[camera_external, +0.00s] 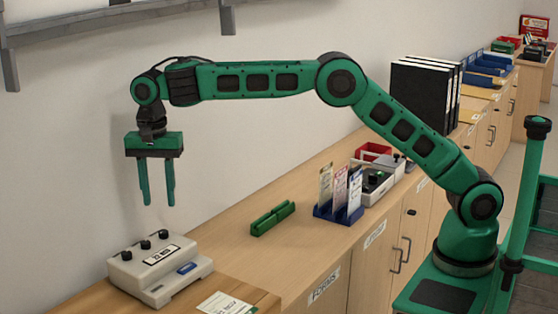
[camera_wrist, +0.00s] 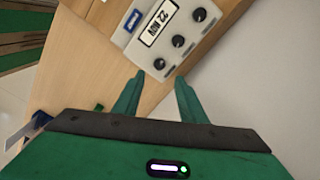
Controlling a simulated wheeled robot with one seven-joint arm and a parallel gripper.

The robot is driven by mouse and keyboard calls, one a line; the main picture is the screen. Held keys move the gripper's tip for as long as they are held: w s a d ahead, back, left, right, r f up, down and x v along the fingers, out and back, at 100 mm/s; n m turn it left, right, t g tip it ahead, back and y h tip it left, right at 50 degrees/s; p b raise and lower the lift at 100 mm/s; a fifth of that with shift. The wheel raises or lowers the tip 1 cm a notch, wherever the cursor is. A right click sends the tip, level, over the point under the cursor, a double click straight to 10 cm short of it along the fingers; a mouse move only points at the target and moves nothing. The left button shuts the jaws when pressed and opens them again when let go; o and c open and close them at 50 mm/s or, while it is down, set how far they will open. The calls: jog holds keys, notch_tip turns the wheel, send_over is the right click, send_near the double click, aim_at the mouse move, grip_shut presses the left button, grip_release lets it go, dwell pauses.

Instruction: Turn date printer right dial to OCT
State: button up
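The date printer (camera_external: 195,262) is a pale grey box at the near left of the counter. It has several black dials along its back, a label window and a blue button; it also shows in the wrist view (camera_wrist: 184,28). The label (camera_wrist: 158,22) appears to read 22 NOV, upside down in the wrist view. The right dial (camera_external: 163,234) is the one closest to my fingers in the wrist view (camera_wrist: 160,63). My gripper (camera_external: 158,203) points down above the printer, open and empty, with its fingers apart from the dials.
A green holder (camera_external: 272,218) lies on the counter right of the printer. A blue rack with leaflets (camera_external: 340,195) and a grey device (camera_external: 378,183) stand farther along. A paper card (camera_external: 226,304) lies near the front. The wall (camera_external: 60,190) runs close behind the printer.

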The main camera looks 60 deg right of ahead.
aim_at(163, 231)
notch_tip(163, 231, down, 8)
jog(key=shift+f, duration=0.2)
jog(key=shift+c, duration=0.3)
grip_shut()
